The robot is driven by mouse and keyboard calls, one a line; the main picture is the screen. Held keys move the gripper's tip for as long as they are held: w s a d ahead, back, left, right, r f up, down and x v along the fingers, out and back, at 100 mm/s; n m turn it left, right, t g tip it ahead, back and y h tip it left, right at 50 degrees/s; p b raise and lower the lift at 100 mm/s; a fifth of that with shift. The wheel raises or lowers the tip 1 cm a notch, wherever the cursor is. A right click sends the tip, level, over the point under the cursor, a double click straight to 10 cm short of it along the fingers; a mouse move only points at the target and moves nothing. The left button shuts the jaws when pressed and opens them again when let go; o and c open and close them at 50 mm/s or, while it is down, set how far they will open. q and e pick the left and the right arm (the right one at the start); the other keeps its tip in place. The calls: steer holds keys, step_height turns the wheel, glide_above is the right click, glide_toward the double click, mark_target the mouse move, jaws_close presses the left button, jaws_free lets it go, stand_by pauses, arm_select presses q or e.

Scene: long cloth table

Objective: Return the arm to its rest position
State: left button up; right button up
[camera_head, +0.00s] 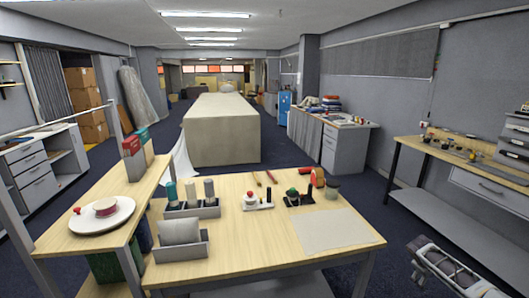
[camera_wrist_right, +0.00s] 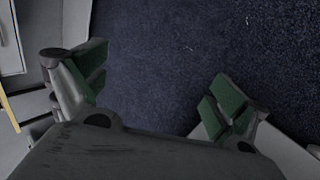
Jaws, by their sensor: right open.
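My right gripper (camera_head: 424,262) is at the lower right of the head view, off the right side of the wooden work table (camera_head: 262,238) and apart from it. In the right wrist view its two green-padded fingers (camera_wrist_right: 158,88) stand wide apart with nothing between them. Dark blue carpet shows beyond them. My left gripper is not in the head view.
The table holds a grey bin with cylinders (camera_head: 190,211), a grey tray (camera_head: 181,251), a pale mat (camera_head: 320,231) and small tools. A side bench (camera_head: 480,165) with a lower shelf (camera_head: 450,222) stands at right.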

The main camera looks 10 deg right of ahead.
steer(key=s+d+f+n+t+h, duration=0.15)
steer(key=s+d+f, duration=0.35)
steer(key=s, duration=0.7)
steer(key=s+d+f+n, duration=0.2)
steer(key=s+d+f, duration=0.35)
steer(key=s, duration=0.55)
steer(key=s+d+f+n+t+h, duration=0.1)
steer(key=s+d+f, duration=0.35)
steer(key=s, duration=0.75)
steer(key=s+a+f+m+g+y, duration=0.1)
steer(key=s+a+f+y, duration=0.15)
steer(key=a+f, duration=1)
steer(key=s+a+f+m+g+y, duration=0.15)
steer(key=s+a+f, duration=0.25)
steer(key=a+f, duration=0.8)
steer(key=s+a+f+y, duration=0.1)
steer(key=a+f+y, duration=0.1)
steer(key=a, duration=1.9)
steer(key=s+a+f+y, duration=0.2)
steer(key=a+f+y, duration=0.1)
steer(key=a, duration=1.8)
steer(key=shift+f+m+t, duration=0.4)
steer(key=shift+f, duration=0.2)
